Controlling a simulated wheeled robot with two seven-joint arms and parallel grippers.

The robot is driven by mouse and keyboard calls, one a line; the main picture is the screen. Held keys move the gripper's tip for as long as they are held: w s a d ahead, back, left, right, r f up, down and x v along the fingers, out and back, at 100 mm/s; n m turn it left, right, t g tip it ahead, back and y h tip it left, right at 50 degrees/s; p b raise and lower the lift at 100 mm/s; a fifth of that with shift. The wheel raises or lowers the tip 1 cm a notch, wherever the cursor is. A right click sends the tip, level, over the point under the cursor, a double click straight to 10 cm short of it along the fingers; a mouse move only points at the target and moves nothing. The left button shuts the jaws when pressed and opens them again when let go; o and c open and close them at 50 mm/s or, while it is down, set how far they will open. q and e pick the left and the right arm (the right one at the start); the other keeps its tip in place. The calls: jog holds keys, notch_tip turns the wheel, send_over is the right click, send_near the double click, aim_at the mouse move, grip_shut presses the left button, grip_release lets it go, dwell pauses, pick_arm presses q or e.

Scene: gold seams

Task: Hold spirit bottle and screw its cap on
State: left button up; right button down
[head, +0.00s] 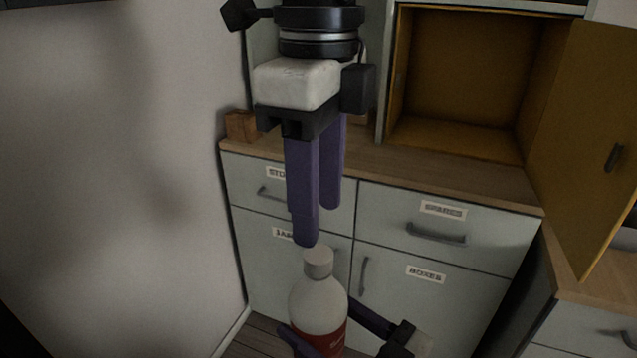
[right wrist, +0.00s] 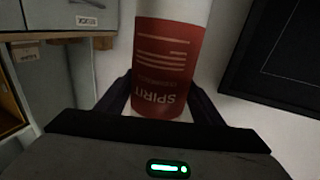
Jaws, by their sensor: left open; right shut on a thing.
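The spirit bottle (head: 318,305) is white with a red label and stands upright at the bottom of the head view. Its label, reading SPIRIT upside down, fills the middle of the right wrist view (right wrist: 168,60). The grey cap (head: 317,262) sits on top of the bottle's neck; I cannot tell how tightly. My right gripper (head: 332,338) is shut on the bottle's body, with a finger on either side in the right wrist view (right wrist: 160,103). My left gripper (head: 318,226) points down above the cap, open and empty, with its purple fingers apart and clear of the cap.
Behind stands a pale cabinet with labelled fronts, including SPARES (head: 445,225) and BOXES (head: 425,295), under a wooden worktop (head: 440,165). An open yellow cupboard door (head: 585,140) juts out at right. A plain wall (head: 120,180) fills the left. A wooden block (head: 240,126) sits on the worktop.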

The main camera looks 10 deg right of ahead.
aim_at(318, 253)
pick_arm(q)
notch_tip(318, 253, down, 6)
jog(key=shift+f, duration=0.25)
grip_shut()
dwell(0.3)
